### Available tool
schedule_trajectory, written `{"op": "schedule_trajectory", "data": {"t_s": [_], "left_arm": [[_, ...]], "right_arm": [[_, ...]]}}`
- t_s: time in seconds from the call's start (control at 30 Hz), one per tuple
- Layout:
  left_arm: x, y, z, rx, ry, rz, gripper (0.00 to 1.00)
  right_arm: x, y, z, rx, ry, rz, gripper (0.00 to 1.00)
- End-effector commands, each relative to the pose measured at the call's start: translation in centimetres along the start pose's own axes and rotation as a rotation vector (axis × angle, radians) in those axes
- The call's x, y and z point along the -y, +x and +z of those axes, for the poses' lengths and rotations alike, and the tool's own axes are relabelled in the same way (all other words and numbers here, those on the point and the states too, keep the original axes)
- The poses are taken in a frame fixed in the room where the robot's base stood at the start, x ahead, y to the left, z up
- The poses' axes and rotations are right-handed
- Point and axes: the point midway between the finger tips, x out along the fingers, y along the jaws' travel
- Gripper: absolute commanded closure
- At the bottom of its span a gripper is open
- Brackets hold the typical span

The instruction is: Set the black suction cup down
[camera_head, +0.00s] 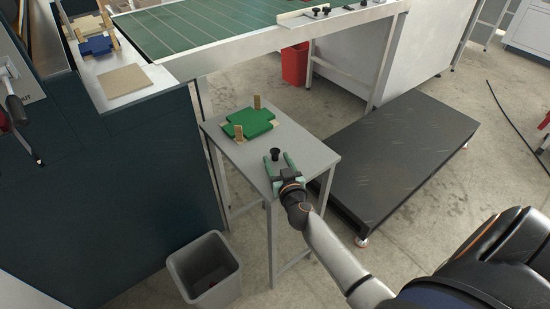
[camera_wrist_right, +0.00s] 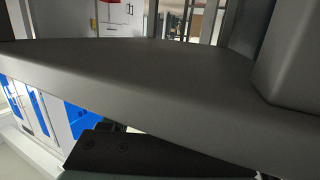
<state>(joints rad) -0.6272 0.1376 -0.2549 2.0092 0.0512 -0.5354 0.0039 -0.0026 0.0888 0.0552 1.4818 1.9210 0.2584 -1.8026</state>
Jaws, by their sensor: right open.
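The black suction cup (camera_head: 275,153) stands near the front of the small grey table (camera_head: 312,150) in the head view. My right gripper (camera_head: 281,160) is open at that table's front edge. Its green fingers lie either side of the cup; whether they touch it I cannot tell. In the right wrist view a dark finger part (camera_wrist_right: 120,150) shows at the bottom below the grey tabletop edge (camera_wrist_right: 150,85), and I cannot make out the cup there. My left gripper is not in view.
A green former block (camera_head: 248,124) with wooden uprights sits farther back on the small table. A grey bin (camera_head: 204,270) stands on the floor at front left. A low black platform (camera_head: 405,150) is to the right. A long green-topped bench (camera_head: 200,30) runs behind.

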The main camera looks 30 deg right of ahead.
Motion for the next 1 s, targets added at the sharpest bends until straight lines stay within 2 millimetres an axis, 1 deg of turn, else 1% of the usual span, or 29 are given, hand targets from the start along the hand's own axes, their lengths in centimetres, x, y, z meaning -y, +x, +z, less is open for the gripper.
{"op": "schedule_trajectory", "data": {"t_s": [0.07,0.27,0.37,0.8,1.0], "left_arm": [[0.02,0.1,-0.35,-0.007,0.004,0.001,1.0],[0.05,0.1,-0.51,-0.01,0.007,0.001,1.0],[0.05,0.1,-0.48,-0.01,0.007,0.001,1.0],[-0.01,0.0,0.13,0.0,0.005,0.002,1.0],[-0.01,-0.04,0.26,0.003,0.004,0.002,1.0]], "right_arm": [[-0.01,0.36,-0.01,0.0,0.001,0.0,0.39],[0.0,0.35,-0.06,0.0,0.001,-0.001,0.39],[0.0,0.34,-0.05,0.0,0.001,-0.001,0.5],[0.01,0.32,-0.03,0.0,0.0,-0.001,0.99],[0.01,0.31,-0.03,0.001,0.0,-0.001,1.0]]}}
